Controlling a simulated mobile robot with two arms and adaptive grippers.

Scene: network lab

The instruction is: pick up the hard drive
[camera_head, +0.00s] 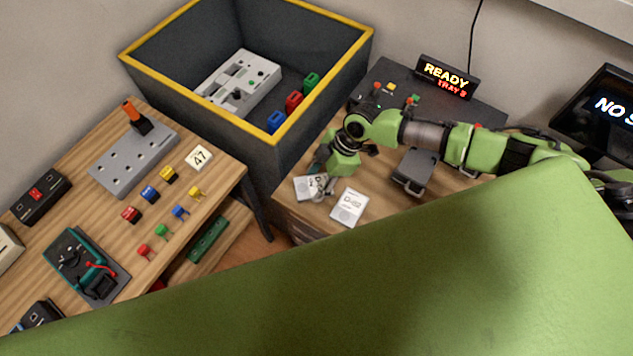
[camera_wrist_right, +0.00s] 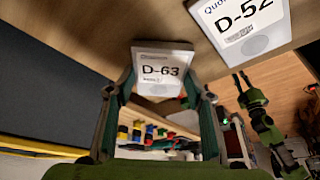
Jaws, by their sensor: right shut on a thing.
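The white hard drive labelled D-63 (camera_head: 303,190) is at the front edge of the right wooden table, partly hidden by my right gripper (camera_head: 322,186). In the right wrist view the drive D-63 (camera_wrist_right: 162,68) sits between the fingertips of my right gripper (camera_wrist_right: 160,98), which is shut on it. I cannot tell whether it still touches the table. A second white hard drive, D-52 (camera_head: 349,207), lies flat to its right; it also shows in the wrist view (camera_wrist_right: 243,22). My left gripper does not show in the head view.
A dark bin with a yellow rim (camera_head: 195,98) stands behind and left, holding a grey panel and coloured blocks. A grey case (camera_head: 416,172) lies under my right arm. A READY sign (camera_head: 447,76) stands behind. The left table (camera_head: 122,230) carries blocks, pegs and devices.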

